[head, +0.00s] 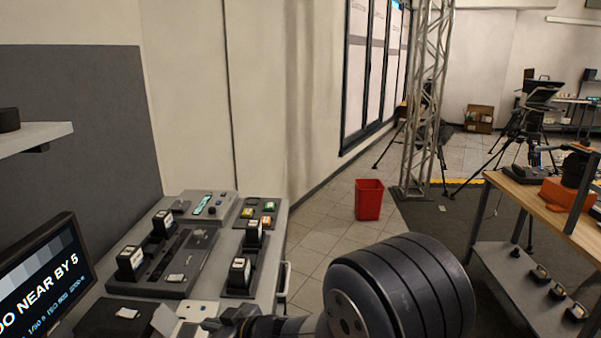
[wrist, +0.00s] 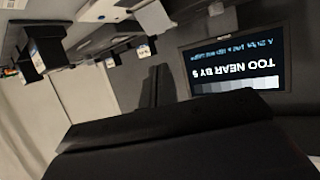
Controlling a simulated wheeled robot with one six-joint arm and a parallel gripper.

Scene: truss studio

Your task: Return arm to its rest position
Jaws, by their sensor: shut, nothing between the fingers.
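My arm (head: 400,290) reaches in from the bottom right of the head view, its large dark ribbed joint nearest the camera. My gripper (head: 232,322) shows only partly at the bottom edge, low over the near end of the grey bench. In the wrist view, which is upside down, the dark gripper body fills the lower part and the fingers (wrist: 156,86) are together with nothing held. The full arm pose is hidden.
The grey bench (head: 279,260) carries several black blocks with white labels and a button panel (head: 208,206). A monitor (head: 45,285) reading "NEAR BY 5" stands at left, also in the wrist view (wrist: 235,60). A red bin (head: 369,200), truss (head: 425,100) and wooden table (head: 530,195) stand beyond.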

